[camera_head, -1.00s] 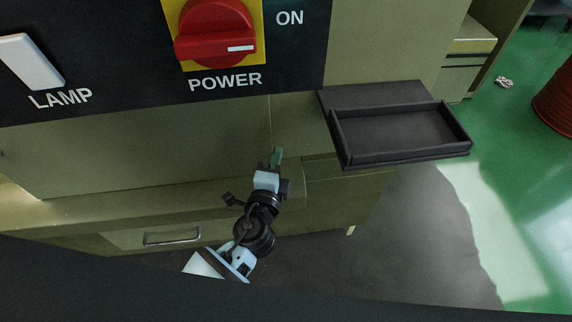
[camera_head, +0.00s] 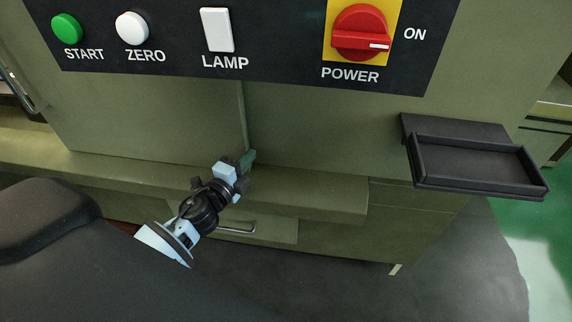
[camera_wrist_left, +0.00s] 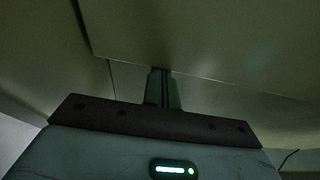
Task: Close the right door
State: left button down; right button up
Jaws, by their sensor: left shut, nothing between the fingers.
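The right door (camera_head: 155,125) is the olive panel below the black control strip in the head view. Its right edge is an upright seam below and right of the LAMP button. A handle (camera_head: 20,90) shows near its left end, by a darker gap at the picture's left edge. My left gripper (camera_head: 249,157) is shut and empty, its tips low at the door's right edge. Whether they touch it is hard to tell. In the left wrist view the closed fingers (camera_wrist_left: 162,88) point at dim olive panels. My right gripper is out of view.
A red POWER knob (camera_head: 360,32) and the LAMP button (camera_head: 217,30) sit above the door. A black tray (camera_head: 480,187) juts out at the right. A ledge (camera_head: 310,190) and a drawer handle (camera_head: 237,230) lie below. Open floor shows at lower right.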

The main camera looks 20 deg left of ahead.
aim_at(172, 146)
pick_arm(q)
jog(key=s+a+b, duration=0.1)
jog(key=s+a, duration=0.1)
jog(key=a, duration=0.4)
jog(key=s+a+b, duration=0.1)
jog(key=s+a, duration=0.1)
jog(key=a, duration=0.5)
jog(key=s+a, duration=0.1)
jog(key=a, duration=0.6)
jog(key=shift+s+a+f+b, duration=0.15)
jog(key=shift+s+a+b, duration=0.05)
jog(key=shift+s+b, duration=0.2)
jog(key=shift+s+a, duration=0.15)
jog(key=shift+a, duration=0.5)
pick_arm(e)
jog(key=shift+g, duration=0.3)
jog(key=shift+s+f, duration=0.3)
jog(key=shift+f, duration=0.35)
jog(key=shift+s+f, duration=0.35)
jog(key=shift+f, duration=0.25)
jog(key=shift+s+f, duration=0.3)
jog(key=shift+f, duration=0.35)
pick_arm(q)
jog(key=shift+a, duration=0.1)
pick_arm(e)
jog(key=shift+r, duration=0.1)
